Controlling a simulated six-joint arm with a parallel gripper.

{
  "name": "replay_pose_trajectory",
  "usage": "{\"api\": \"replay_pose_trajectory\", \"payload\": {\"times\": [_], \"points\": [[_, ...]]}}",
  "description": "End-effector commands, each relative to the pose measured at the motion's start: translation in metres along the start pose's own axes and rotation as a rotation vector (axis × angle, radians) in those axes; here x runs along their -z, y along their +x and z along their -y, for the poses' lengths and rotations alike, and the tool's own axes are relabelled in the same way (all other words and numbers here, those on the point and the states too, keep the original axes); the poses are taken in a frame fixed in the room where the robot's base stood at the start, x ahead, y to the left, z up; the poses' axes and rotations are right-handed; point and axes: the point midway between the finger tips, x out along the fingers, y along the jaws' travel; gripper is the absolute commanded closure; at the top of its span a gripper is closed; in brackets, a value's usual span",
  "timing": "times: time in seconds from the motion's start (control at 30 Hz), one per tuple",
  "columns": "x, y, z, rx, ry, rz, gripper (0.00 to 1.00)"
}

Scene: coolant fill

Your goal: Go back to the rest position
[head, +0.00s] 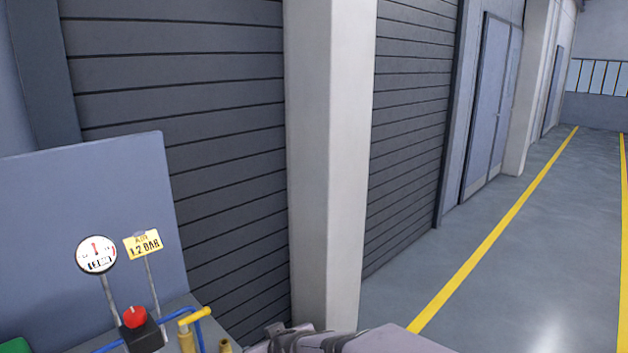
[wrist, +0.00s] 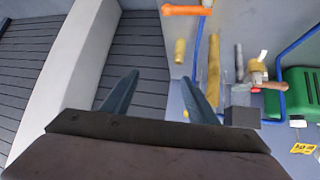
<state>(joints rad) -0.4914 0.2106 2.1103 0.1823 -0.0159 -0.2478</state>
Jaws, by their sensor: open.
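My gripper (wrist: 158,95) shows in the wrist view with its two dark fingers apart and nothing between them. It is open. Beyond the fingers are the dark slatted shutter and the edge of the grey bench. In the head view, part of what looks like my arm (head: 340,341) shows at the bottom edge; its fingers are out of that view.
At lower left in the head view are a round gauge (head: 97,254), a yellow "1.2 BAR" tag (head: 143,244), a red knob (head: 134,316) and a yellow-handled valve (head: 194,317). The wrist view shows an orange handle (wrist: 187,10) and a green box (wrist: 300,90). Floor at right is clear.

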Motion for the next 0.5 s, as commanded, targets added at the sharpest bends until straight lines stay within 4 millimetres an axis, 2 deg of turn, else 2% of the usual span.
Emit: {"api": "replay_pose_trajectory", "payload": {"times": [0.03,0.2,0.33,0.5], "points": [[-0.028,-0.009,-0.022,-0.022,0.042,0.071,0.46],[-0.127,-0.051,-0.068,-0.078,0.185,0.327,0.46],[-0.198,-0.092,-0.086,-0.117,0.301,0.511,0.46],[-0.273,-0.147,-0.090,-0.159,0.445,0.717,0.46]]}}
